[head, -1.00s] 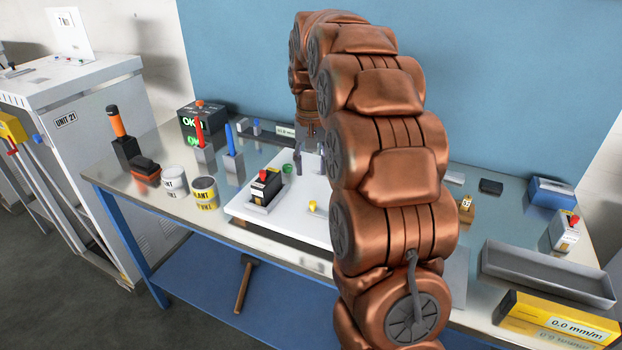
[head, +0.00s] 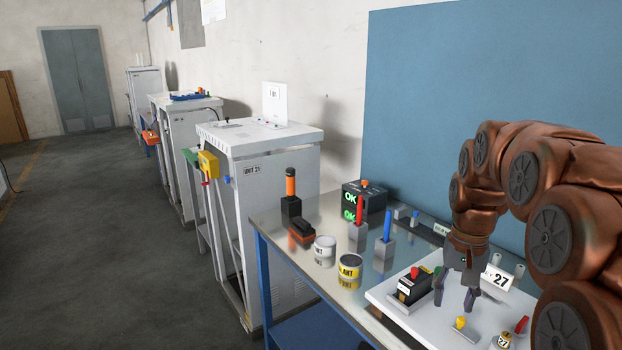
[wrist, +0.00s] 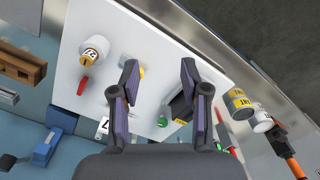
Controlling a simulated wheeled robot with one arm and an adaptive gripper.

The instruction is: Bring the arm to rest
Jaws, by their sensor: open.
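My gripper (head: 455,298) hangs from my copper-coloured arm, fingers pointing down, over the white board on the bench. Its two fingers are apart with nothing between them. The wrist view also shows my gripper (wrist: 158,72) open and empty. The white board (head: 386,297) carries a black block with a red top (head: 412,285), left of the fingers. A small yellow knob (head: 460,323) stands in front of the fingers.
The steel bench (head: 290,225) also holds two cans (head: 349,271), red and blue upright tools (head: 387,225) and a black box reading OK (head: 363,200). A blue panel (head: 430,90) stands behind. White cabinets (head: 262,170) line the wall; the floor at left is clear.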

